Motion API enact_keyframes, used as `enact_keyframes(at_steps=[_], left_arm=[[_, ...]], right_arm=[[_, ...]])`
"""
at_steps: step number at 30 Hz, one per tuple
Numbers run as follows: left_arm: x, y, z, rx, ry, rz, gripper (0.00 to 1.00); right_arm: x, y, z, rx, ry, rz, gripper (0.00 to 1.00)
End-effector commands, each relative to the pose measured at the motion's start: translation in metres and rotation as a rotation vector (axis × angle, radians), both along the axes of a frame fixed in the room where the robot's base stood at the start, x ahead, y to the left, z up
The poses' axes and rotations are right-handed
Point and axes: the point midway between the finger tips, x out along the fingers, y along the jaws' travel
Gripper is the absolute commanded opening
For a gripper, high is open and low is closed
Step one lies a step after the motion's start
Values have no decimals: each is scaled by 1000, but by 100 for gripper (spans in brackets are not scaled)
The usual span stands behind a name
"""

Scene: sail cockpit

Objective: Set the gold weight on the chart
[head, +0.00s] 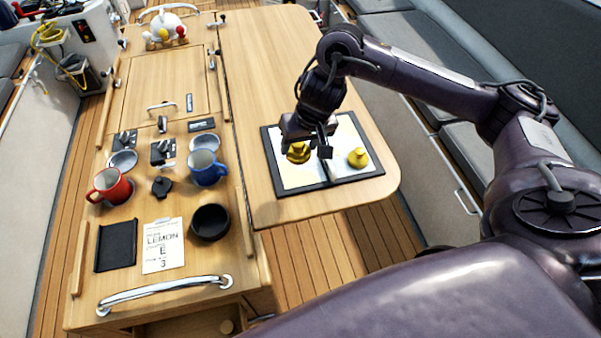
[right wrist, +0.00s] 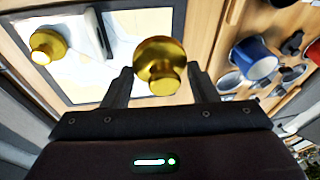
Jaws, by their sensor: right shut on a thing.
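The chart (head: 287,174) is a pale sheet in a dark frame on the table's right leaf. It also shows in the right wrist view (right wrist: 75,80). One gold weight (head: 298,153) is at my right gripper (head: 308,140), over the chart's left part. In the right wrist view this gold weight (right wrist: 160,66) sits between the two fingers, which are shut on it. I cannot tell whether it touches the chart. A second gold weight (head: 358,158) stands on the chart's right part and shows at the left of the wrist view (right wrist: 48,45). My left gripper is not in view.
A red mug (head: 110,187), a blue mug (head: 207,168), a dark bowl (head: 210,222), a black mat (head: 116,246) and a LEMON note (head: 163,246) are on the left part of the table. The table leaf (head: 262,60) beyond the chart is clear.

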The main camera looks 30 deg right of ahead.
Motion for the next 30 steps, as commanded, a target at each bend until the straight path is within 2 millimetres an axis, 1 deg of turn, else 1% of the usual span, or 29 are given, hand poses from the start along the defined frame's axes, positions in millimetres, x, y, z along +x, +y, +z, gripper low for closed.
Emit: enact_keyframes(at_steps=[1,3,6,9,13,16,17,21,24,30], left_arm=[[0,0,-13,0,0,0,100],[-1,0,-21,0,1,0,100],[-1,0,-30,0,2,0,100],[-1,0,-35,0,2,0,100],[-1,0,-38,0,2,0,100],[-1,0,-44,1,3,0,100],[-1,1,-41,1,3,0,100],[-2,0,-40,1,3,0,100],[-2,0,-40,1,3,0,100],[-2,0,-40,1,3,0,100]], right_arm=[[-1,2,-22,5,3,0,18],[-1,1,-39,4,5,-3,18],[-1,1,-59,4,2,-2,18],[0,1,-70,3,-1,-1,18],[1,1,-77,2,-2,0,18],[0,1,-91,2,0,0,18],[0,0,-93,0,1,-1,18],[0,0,-109,0,-1,0,18],[1,0,-112,0,-3,0,18],[1,0,-112,0,-4,1,18]])
